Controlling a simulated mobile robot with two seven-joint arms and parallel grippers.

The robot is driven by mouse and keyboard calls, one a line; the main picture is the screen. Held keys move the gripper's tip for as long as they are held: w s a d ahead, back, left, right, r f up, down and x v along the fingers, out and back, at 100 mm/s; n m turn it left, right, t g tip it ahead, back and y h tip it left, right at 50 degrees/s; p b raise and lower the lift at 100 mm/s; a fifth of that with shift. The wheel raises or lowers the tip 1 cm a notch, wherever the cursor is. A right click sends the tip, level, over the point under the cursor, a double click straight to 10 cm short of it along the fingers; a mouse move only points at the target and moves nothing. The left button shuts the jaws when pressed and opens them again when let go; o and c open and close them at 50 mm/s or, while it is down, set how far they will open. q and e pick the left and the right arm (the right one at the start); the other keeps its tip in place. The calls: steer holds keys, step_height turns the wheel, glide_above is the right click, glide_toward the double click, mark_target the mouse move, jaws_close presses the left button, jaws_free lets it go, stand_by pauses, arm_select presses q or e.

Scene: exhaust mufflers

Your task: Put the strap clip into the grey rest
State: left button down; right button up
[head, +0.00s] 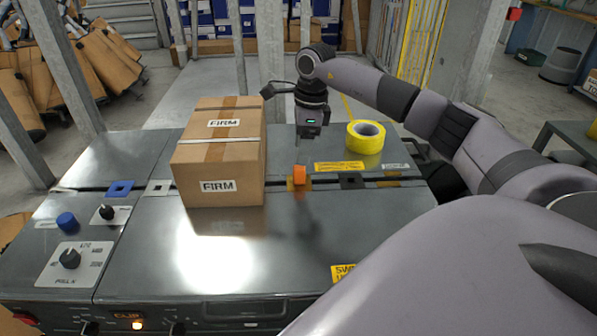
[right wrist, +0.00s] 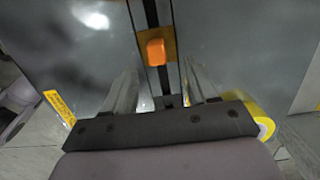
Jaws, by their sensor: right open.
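The strap clip appears to be the small orange block (head: 299,174), standing on an orange-brown square pad on the slot line of the machine top, right of the carton. The clip also shows in the right wrist view (right wrist: 156,52), ahead of the fingers. The grey rest appears to be the light grey square (head: 158,187) with a dark middle, just left of the carton; nothing sits in it. My right gripper (head: 309,133) hangs above and behind the clip, pointing down. In the right wrist view its fingers (right wrist: 160,86) are apart with nothing between them. My left gripper is out of view.
A tall taped carton (head: 217,165) stands between the clip and the light grey square. A blue square (head: 121,188) lies farther left, a dark square (head: 351,180) right of the clip. A yellow tape roll (head: 366,137) is at back right.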

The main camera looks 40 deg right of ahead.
mark_target(300, 167)
steer(key=shift+a+f, duration=0.1)
steer(key=shift+f, duration=0.65)
steer(key=f, duration=0.5)
steer(key=shift+w+a+f+b, duration=0.1)
steer(key=shift+a+f+b, duration=0.05)
steer(key=shift+a+b, duration=0.25)
steer(key=c, duration=1)
